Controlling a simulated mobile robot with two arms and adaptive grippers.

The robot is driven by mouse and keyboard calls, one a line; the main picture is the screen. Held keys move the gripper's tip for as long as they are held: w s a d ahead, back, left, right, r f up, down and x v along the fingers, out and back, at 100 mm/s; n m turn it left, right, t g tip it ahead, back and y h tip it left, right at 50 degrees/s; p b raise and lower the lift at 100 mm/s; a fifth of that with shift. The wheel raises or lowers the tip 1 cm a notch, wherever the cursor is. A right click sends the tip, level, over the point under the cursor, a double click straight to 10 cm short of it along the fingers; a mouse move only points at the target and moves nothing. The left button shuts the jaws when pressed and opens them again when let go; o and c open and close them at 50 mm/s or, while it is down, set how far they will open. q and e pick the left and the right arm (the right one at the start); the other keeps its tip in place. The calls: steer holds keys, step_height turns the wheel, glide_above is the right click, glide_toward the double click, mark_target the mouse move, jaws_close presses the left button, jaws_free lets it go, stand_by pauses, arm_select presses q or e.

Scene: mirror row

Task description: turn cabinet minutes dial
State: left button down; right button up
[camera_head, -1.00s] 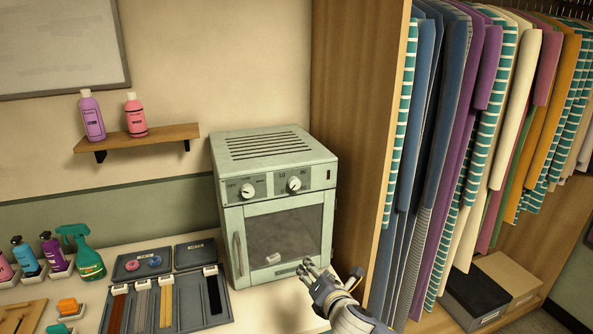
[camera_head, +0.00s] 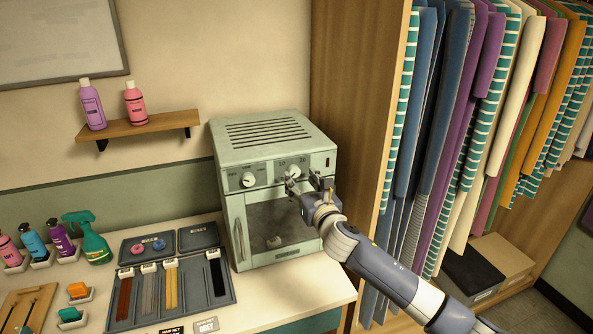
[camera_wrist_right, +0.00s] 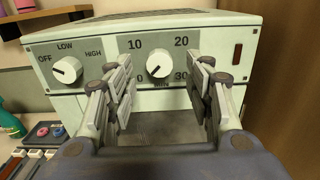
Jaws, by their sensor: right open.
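The pale green cabinet (camera_head: 231,211) stands on the counter with its glass door shut. Its minutes dial (camera_wrist_right: 159,64) is a white round knob, marked 0, 10, 20, 30 and MIN in the right wrist view. In the head view the minutes dial (camera_head: 293,171) sits on the right of the front panel, just above my gripper's fingers. A second knob (camera_wrist_right: 67,70), marked OFF, LOW, HIGH, is to its left. My right gripper (camera_head: 308,184) is open in front of the panel. In the wrist view its fingers (camera_wrist_right: 165,88) stand either side of the minutes dial, not visibly touching it. My left gripper is not in view.
A wooden wardrobe side (camera_head: 358,120) rises close to the cabinet's right, with hanging clothes beyond it. A grey tray (camera_head: 226,290) with strips, bottles and a green spray bottle (camera_head: 93,243) stand left. A shelf (camera_head: 140,129) holds two bottles.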

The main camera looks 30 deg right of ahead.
mark_target(295, 172)
steer(key=shift+p+x, duration=0.55)
steer(key=shift+x, duration=1.6)
steer(key=shift+a, duration=0.1)
steer(key=c, duration=1.1)
